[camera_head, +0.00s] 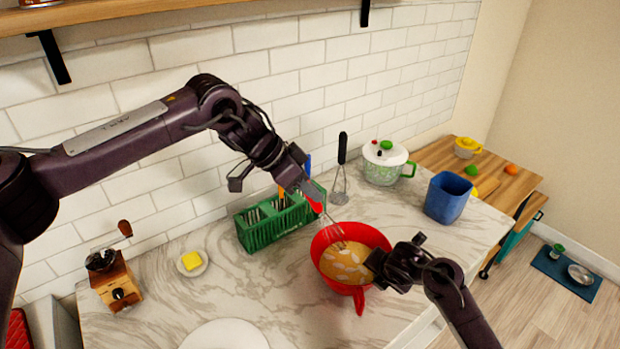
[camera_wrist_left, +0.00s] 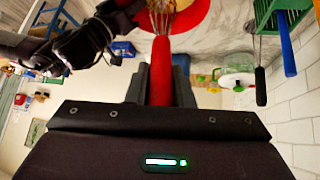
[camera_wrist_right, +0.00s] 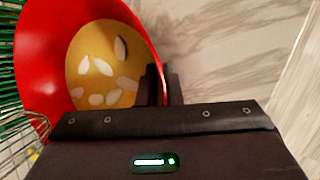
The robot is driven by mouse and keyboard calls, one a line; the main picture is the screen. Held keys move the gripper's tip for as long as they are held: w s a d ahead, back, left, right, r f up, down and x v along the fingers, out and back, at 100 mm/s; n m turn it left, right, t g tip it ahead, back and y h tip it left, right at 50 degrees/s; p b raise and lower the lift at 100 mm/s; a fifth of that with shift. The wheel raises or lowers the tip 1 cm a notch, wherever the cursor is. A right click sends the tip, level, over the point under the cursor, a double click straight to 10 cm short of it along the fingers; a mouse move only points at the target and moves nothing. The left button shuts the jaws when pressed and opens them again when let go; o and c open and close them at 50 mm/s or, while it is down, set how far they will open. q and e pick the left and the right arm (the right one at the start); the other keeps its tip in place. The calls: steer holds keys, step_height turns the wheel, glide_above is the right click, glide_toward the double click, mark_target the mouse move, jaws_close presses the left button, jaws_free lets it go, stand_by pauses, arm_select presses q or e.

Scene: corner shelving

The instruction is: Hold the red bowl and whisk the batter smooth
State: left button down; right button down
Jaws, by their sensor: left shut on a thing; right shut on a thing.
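The red bowl (camera_head: 378,236) stands on the marble counter with yellow batter (camera_head: 345,262) in it. Pale flakes or lumps lie on the batter, also visible in the right wrist view (camera_wrist_right: 103,65). My right gripper (camera_head: 376,262) is shut on the bowl's right rim. My left gripper (camera_head: 296,180) is shut on the red handle of a whisk (camera_head: 312,200), above and left of the bowl. The whisk's wires slant down into the bowl; the head camera does not clearly show how deep they reach. The whisk handle also shows in the left wrist view (camera_wrist_left: 160,72).
A green rack (camera_head: 275,224) stands left of the bowl. Behind it are a black-handled whisk (camera_head: 342,150) and a lidded pot (camera_head: 384,165). A blue container (camera_head: 448,197) stands right. A butter dish (camera_head: 192,263), grinder (camera_head: 115,283) and white plate (camera_head: 225,335) are left.

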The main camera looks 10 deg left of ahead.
mark_target(325, 216)
arm_select(q)
steer(key=shift+w+d+f, duration=0.15)
steer(key=shift+d+f, duration=0.45)
steer(key=shift+f, duration=0.8)
steer(key=shift+w+d+f, duration=0.15)
steer(key=shift+d+f, duration=0.45)
steer(key=shift+f, duration=0.8)
steer(key=shift+w+d+f, duration=0.15)
steer(key=shift+d+f, duration=0.45)
steer(key=shift+f, duration=0.8)
